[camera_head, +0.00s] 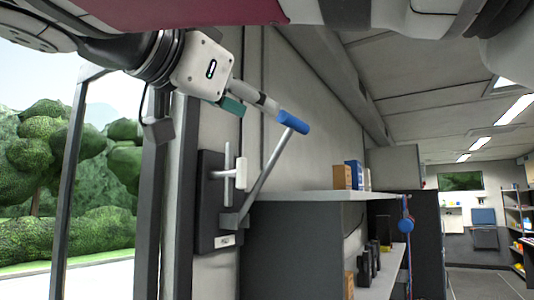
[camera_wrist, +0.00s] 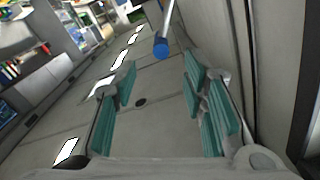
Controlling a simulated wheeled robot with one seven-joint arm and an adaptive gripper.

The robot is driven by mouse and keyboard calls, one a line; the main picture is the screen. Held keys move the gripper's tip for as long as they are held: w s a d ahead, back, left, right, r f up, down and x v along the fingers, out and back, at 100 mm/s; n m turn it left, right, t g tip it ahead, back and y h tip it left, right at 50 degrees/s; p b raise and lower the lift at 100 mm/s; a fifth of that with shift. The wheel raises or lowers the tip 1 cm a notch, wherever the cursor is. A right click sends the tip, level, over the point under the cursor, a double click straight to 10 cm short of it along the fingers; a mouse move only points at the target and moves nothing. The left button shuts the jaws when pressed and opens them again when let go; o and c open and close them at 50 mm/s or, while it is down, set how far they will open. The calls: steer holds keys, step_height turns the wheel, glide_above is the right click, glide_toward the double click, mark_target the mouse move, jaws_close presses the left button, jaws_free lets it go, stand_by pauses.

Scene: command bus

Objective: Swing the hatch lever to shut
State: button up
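The hatch lever is a grey rod (camera_head: 266,172) with a blue cylindrical grip (camera_head: 293,122). It rises up and to the right from a dark mounting plate (camera_head: 209,212) on the wall. My gripper (camera_head: 250,104) is just left of the blue grip and slightly above it, with its front end close to it in the picture; I cannot tell if they touch. In the wrist view my gripper (camera_wrist: 160,78) has its teal-padded fingers wide apart with nothing between them. The blue grip (camera_wrist: 161,48) shows beyond the fingertips, near the top middle.
A white latch-like handle (camera_head: 241,173) is on the plate beside the lever. A shelf (camera_head: 330,195) with small boxes (camera_head: 354,174) stands to the right, just beyond the lever. A dark-framed window or door opening is on the left. The aisle floor (camera_head: 485,283) is clear at far right.

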mark_target(293, 124)
steer(key=p+x, duration=0.1)
steer(key=x, duration=1.2)
steer(key=shift+w+d+r+p, duration=0.2)
steer(key=shift+w+d+p, duration=0.05)
steer(key=shift+w+p, duration=0.1)
jaws_close()
